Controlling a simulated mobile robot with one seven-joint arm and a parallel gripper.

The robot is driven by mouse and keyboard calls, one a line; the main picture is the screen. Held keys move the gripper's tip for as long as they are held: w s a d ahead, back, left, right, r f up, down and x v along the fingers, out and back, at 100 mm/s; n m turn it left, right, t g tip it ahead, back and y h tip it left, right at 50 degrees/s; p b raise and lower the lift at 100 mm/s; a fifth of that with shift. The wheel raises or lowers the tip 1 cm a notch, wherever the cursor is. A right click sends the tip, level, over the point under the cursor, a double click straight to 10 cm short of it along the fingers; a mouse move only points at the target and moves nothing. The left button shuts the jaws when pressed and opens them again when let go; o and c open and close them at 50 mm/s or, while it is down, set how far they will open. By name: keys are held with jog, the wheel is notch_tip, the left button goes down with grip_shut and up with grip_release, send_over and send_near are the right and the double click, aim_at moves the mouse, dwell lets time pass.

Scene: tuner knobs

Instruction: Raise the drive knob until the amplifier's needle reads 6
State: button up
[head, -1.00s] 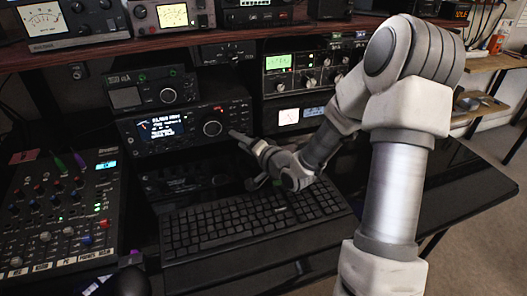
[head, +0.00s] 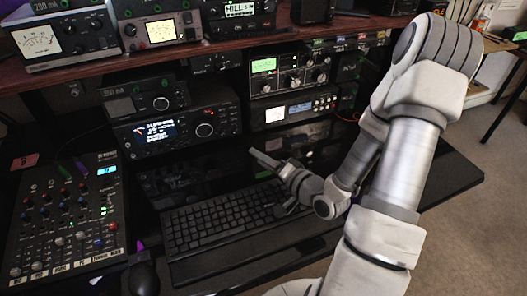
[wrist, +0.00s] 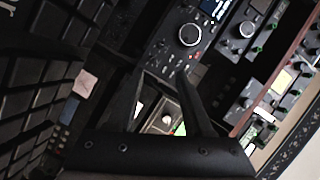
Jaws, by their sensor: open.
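My gripper (head: 258,157) is in front of the desk shelf, right of and below the radio's large round knob (head: 204,130), and apart from it. The wrist view shows its two dark fingers (wrist: 162,88) spread with nothing between them. That view also shows a large knob (wrist: 190,35) beyond the fingertips. Needle meters show on a grey unit (head: 38,41), on a unit with a yellowish dial (head: 160,31), and as a small white meter (head: 275,114) in the stack at right. I cannot tell which is the amplifier or the drive knob. Readings are too small.
A black keyboard (head: 220,218) lies on the desk below my gripper. A mixer (head: 65,225) is at left, with a mouse (head: 144,279) beside it. A red-brown shelf (head: 210,48) carries units above. The dark desktop at right (head: 450,170) is bare.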

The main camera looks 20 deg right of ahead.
jog(key=shift+s+r+p, duration=0.15)
jog(key=shift+s+p, duration=0.25)
jog(key=shift+p, duration=0.3)
jog(key=shift+s, duration=0.15)
dwell(1.6)
